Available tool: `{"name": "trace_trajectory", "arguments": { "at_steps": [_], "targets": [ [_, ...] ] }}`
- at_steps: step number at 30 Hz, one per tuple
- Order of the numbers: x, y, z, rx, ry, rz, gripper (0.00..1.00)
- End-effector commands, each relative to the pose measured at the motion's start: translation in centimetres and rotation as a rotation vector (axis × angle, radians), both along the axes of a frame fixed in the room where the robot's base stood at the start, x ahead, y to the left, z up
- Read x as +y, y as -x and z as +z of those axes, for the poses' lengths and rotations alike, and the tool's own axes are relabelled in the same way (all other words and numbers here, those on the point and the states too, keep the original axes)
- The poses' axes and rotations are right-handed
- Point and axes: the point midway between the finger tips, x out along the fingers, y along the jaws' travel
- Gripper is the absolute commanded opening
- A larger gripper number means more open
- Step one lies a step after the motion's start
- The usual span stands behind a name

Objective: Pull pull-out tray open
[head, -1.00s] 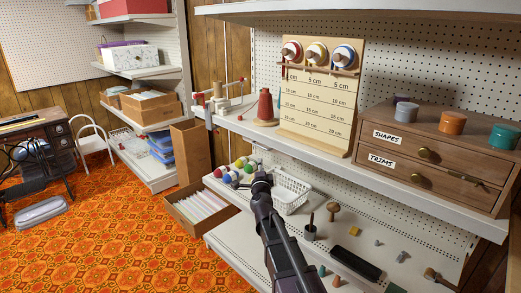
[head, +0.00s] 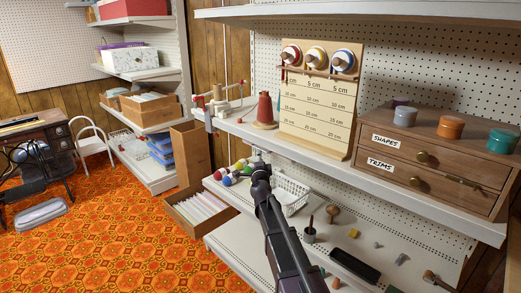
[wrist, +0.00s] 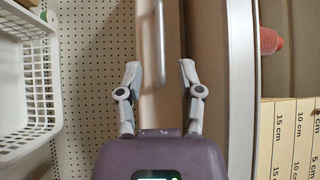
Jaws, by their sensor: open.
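My gripper (head: 259,168) reaches under the middle shelf in the head view, where the arm hides most of it. In the wrist view my gripper (wrist: 159,70) is open, with its two fingers apart and nothing between the tips. A thin metal bar (wrist: 159,40), like a handle, lies just beyond the fingertips, lined up with the gap. It runs along a beige strip (wrist: 146,95), which may be the front of the pull-out tray beneath the shelf. I cannot tell how far the tray is out. In the head view my arm covers that area.
The shelf edge (wrist: 241,90) runs close beside the right finger. A white basket (wrist: 22,90) is at left; the lower shelf also bears several small items. A measuring board (head: 316,110), red cone (head: 264,112) and drawer unit (head: 440,160) stand above. Open floor (head: 120,245) is at left.

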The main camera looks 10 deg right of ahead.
Motion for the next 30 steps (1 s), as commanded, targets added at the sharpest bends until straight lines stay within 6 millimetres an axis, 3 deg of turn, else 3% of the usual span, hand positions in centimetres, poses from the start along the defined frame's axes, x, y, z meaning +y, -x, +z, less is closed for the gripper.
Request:
{"name": "trace_trajectory", "arguments": {
  "at_steps": [3,12,27,30],
  "targets": [
    [-0.3,-2.3,0.3,0.000,0.000,0.000,0.48],
    [-0.7,-5.5,0.7,0.000,0.000,0.001,0.48],
    [-0.8,-6.2,0.8,0.000,-0.001,0.002,0.48],
    [-0.8,-6.2,0.8,0.000,-0.001,0.002,0.19]
  ]
}}
